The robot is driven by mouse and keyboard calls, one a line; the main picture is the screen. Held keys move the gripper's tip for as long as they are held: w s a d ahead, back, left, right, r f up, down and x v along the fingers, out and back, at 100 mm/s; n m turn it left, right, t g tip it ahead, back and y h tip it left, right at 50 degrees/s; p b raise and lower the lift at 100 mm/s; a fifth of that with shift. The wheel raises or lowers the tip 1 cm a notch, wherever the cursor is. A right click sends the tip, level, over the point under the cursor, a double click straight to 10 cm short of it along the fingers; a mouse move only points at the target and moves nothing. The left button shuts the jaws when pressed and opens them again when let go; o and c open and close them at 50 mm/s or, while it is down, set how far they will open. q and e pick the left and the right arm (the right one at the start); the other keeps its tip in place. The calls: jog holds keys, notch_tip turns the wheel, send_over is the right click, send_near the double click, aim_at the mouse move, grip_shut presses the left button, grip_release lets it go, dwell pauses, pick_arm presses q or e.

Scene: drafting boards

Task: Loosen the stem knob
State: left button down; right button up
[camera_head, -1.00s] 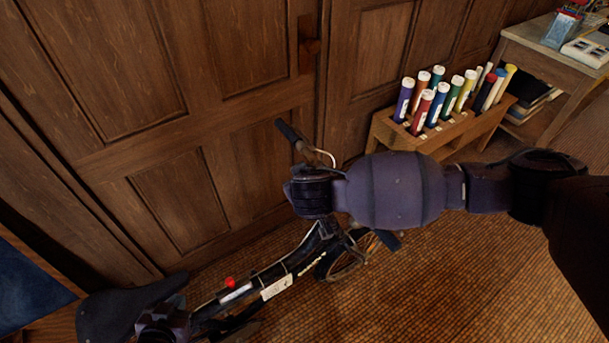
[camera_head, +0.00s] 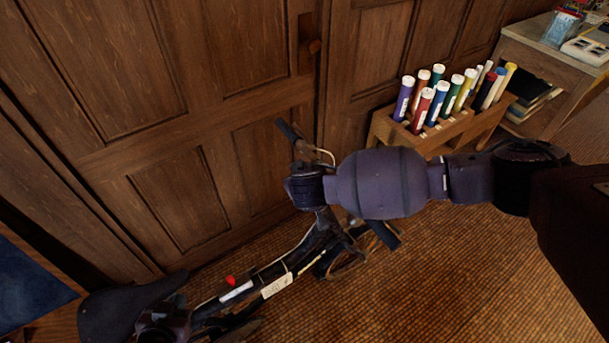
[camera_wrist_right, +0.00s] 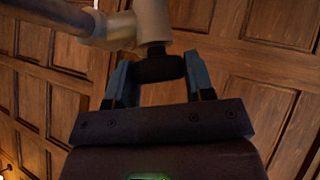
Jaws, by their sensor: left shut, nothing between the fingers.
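A dark folding bike (camera_head: 275,272) stands tilted across the head view, its saddle (camera_head: 125,305) at lower left and a handlebar grip (camera_head: 288,129) near the doors. The stem knob (camera_wrist_right: 158,68) is a dark, wide knob under a pale metal stem (camera_wrist_right: 153,22) in the right wrist view. My right gripper (camera_wrist_right: 160,82) has a finger on each side of the knob, seemingly touching it. In the head view, my right wrist covers the stem and hides that gripper's fingers.
Wooden panelled doors (camera_head: 215,45) stand close behind the bike. The woven floor (camera_head: 440,280) at lower right is clear. A blue board (camera_head: 28,285) is at far left.

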jog(key=c, duration=0.4)
